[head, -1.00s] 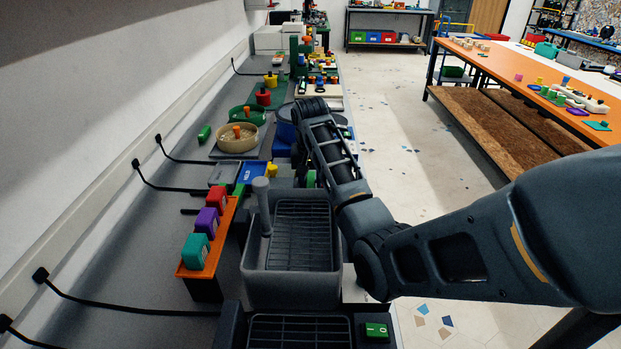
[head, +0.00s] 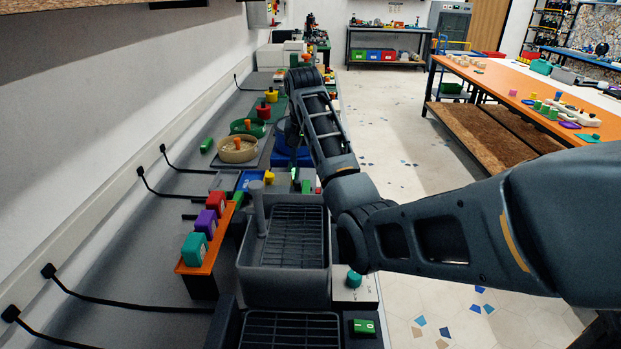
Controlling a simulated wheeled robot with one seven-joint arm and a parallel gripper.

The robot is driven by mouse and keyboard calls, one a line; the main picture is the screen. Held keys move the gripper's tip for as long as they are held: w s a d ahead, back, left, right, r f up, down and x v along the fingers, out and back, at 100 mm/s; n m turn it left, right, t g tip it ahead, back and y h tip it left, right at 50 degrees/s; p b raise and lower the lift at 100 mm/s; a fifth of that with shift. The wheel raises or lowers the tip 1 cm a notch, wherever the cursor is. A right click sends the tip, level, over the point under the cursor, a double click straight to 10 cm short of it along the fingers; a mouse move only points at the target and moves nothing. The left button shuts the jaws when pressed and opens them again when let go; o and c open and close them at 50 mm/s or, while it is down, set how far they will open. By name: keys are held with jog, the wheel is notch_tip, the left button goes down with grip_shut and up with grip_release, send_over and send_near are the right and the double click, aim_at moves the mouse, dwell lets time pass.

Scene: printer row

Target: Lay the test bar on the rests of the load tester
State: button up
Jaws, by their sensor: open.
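I cannot make out the test bar or the load tester with its rests for certain in the head view. My arm reaches forward over the bench, and its forearm covers part of the equipment there. My gripper is not clearly visible; the far end of the arm hides it. A blue piece of equipment (head: 283,157) shows partly beside the forearm. A blue plate with white lettering (head: 250,181) lies just left of it on the bench.
A tan round bowl (head: 237,150) and a green bowl (head: 248,128) are farther back. The floor (head: 410,170) right of the bench is clear.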

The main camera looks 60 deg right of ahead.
notch_tip(320, 180, up, 2)
jog(key=shift+a+r, duration=0.1)
jog(key=shift+a, duration=0.05)
jog(key=shift+c, duration=0.5)
dwell(0.7)
